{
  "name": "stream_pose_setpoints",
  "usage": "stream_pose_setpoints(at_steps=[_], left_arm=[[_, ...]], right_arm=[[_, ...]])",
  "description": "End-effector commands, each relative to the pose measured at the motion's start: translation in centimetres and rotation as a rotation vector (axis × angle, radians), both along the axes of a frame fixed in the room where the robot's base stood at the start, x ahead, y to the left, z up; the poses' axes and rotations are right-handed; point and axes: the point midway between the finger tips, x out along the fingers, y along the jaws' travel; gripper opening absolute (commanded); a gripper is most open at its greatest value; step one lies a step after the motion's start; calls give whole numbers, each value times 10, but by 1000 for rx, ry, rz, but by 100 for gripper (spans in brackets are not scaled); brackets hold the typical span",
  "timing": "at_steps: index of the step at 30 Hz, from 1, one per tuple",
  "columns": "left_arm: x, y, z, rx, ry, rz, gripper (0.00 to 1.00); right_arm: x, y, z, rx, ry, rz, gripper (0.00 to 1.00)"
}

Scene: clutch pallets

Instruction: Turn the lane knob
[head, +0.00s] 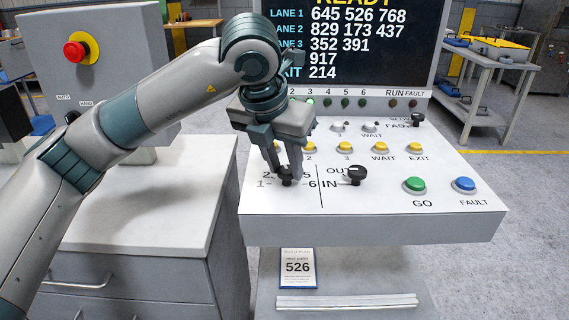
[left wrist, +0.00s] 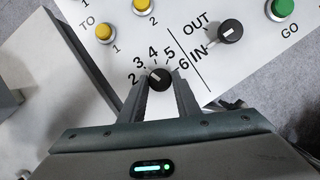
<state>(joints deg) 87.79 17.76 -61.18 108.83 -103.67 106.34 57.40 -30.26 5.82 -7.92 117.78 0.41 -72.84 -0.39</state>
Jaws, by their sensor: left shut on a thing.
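The lane knob (left wrist: 159,78) is a round black dial with a pale pointer line, ringed by the numbers 2 to 6 in the left wrist view. In the head view the lane knob (head: 287,179) sits at the front left of the white console, partly covered by the fingers. My left gripper (head: 284,170) reaches down from above and is shut on the lane knob. In the left wrist view its fingers (left wrist: 160,92) stand on either side of the knob. The pointer line appears to slant toward the upper left; its exact number is hard to tell. My right gripper is not in view.
A black IN/OUT knob (head: 355,175) is just right of the lane knob. A green GO button (head: 414,185) and a blue FAULT button (head: 464,184) lie further right. Yellow buttons (head: 345,148) line the panel behind. The display (head: 345,45) stands at the back.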

Motion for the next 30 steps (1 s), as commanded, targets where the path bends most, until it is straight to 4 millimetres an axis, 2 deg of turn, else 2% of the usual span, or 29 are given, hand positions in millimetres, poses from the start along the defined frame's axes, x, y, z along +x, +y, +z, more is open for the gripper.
stream_pose_setpoints(at_steps=[3, 4, 6, 20, 26, 30], left_arm=[[0, 0, 1, 0, -1, 0, 7], [0, 0, 1, 0, -1, 0, 36], [0, 0, 1, 0, -1, 0, 47], [-2, 1, 6, 1, -1, -1, 47], [-9, 5, 25, -2, -4, 0, 47], [-17, 9, 48, 0, -5, 0, 47]], right_arm=[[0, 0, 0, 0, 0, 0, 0], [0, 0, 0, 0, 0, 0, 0], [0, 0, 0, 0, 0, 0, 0], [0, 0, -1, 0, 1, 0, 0], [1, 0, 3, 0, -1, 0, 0], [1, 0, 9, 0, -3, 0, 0]])
